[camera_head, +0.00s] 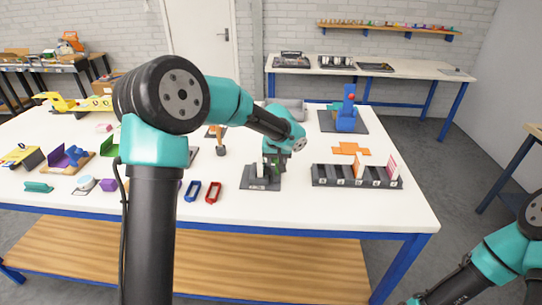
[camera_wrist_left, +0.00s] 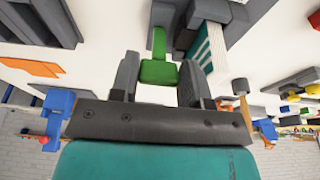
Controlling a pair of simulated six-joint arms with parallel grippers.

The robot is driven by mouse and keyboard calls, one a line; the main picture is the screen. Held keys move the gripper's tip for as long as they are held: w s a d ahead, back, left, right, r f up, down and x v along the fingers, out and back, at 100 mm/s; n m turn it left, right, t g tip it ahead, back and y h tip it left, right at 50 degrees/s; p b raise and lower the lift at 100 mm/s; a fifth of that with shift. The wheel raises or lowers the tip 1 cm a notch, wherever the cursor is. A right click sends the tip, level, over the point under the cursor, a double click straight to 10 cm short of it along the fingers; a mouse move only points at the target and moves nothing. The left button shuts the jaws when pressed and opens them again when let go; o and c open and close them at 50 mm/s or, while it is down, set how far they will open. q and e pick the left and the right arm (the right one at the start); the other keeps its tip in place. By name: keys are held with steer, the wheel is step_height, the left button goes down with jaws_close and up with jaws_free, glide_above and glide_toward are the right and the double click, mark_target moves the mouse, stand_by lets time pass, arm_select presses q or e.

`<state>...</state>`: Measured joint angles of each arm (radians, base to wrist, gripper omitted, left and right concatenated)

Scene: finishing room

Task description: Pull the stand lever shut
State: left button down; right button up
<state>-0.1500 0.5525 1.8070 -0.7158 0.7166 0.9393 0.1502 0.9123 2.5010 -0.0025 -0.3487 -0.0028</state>
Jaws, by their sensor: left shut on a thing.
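The grey stand (camera_head: 262,184) sits near the front middle of the white table, with a pale upright piece in it. In the left wrist view the stand (camera_wrist_left: 212,10) is at the top, holding a teal and white striped piece (camera_wrist_left: 209,48). Its green lever (camera_wrist_left: 158,70) lies between the two fingers of my left gripper (camera_wrist_left: 158,82), which is shut on it. In the head view my left gripper (camera_head: 276,158) is at the back of the stand and hides most of the lever. My right arm shows at the lower right, its gripper out of frame.
A grey slotted rack (camera_head: 345,182) with upright cards stands right of the stand. Red (camera_head: 213,192) and blue (camera_head: 192,191) frames lie to its left. A blue device (camera_head: 347,115) on a dark mat and orange flat pieces (camera_head: 351,149) are behind. The front right table is clear.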

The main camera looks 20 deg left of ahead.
arm_select(q)
steer(key=s+f, duration=0.1)
steer(key=s, duration=0.1)
steer(key=shift+s+d+f, duration=0.3)
steer(key=shift+d+f, duration=0.05)
steer(key=shift+f, duration=0.05)
steer(key=shift+s+d+f, duration=0.15)
steer(key=shift+s+f, duration=0.3)
steer(key=shift+f, duration=0.1)
steer(key=c, duration=1)
jaws_free()
steer(key=o, duration=0.4)
steer(key=shift+w+r, duration=0.1)
steer(key=shift+r, duration=0.15)
steer(key=shift+r, duration=0.55)
steer(key=v, duration=1.6)
